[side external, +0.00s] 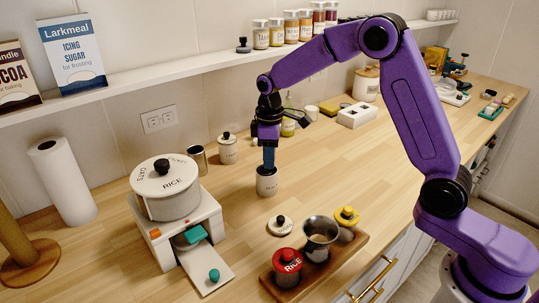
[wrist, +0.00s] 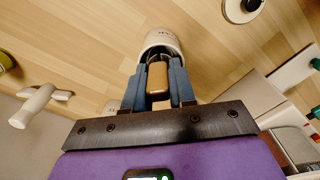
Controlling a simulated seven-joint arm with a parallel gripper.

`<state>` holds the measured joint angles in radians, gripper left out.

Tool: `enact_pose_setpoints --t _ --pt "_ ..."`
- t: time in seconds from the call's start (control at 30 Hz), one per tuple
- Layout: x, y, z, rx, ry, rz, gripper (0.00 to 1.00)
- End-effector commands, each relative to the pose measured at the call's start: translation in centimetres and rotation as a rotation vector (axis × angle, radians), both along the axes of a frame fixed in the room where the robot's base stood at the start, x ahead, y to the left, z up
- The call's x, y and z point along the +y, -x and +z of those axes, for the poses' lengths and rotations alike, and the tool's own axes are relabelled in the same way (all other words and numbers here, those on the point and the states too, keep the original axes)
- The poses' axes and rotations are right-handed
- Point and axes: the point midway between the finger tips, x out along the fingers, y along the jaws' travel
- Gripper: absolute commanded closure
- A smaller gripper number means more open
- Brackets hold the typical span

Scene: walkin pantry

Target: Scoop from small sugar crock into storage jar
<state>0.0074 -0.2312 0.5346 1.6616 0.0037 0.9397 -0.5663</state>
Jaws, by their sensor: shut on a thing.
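A small white open crock (side external: 266,183) with dark lettering too small to read stands mid-counter. My gripper (side external: 268,163) points down right over it, its blue fingers at the rim. In the wrist view, my gripper (wrist: 158,88) is shut on the brown handle of a scoop (wrist: 157,77). The handle points out of the crock (wrist: 160,42), and the scoop's bowl is hidden inside. An open jar with a steel, funnel-like top (side external: 319,232) stands on a wooden tray, between red-lidded and yellow-lidded jars; I cannot confirm it is the storage jar.
A loose white lid (side external: 281,226) lies between the crock and the wooden tray (side external: 352,250). The red-lidded RICE jar (side external: 287,266) and yellow-lidded jar (side external: 346,217) flank the steel-topped jar. A lidded crock (side external: 228,149) stands behind.

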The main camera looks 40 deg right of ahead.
Motion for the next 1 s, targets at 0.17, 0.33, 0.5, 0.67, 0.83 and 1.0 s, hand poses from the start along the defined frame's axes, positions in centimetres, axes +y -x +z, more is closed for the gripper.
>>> enact_pose_setpoints --t 0.17,0.33,0.5,0.67,0.83,1.0 --pt "0.0 0.0 -0.2 0.0 0.0 0.0 1.0" --pt "0.0 0.0 -0.4 0.001 0.001 0.0 1.0" --pt "0.0 0.0 -0.5 0.001 0.0 0.0 1.0" --pt "0.0 0.0 -0.7 0.001 0.0 0.0 1.0" --pt "0.0 0.0 -0.9 0.001 0.001 0.0 1.0" --pt "0.0 0.0 -1.1 0.001 0.001 0.0 1.0"
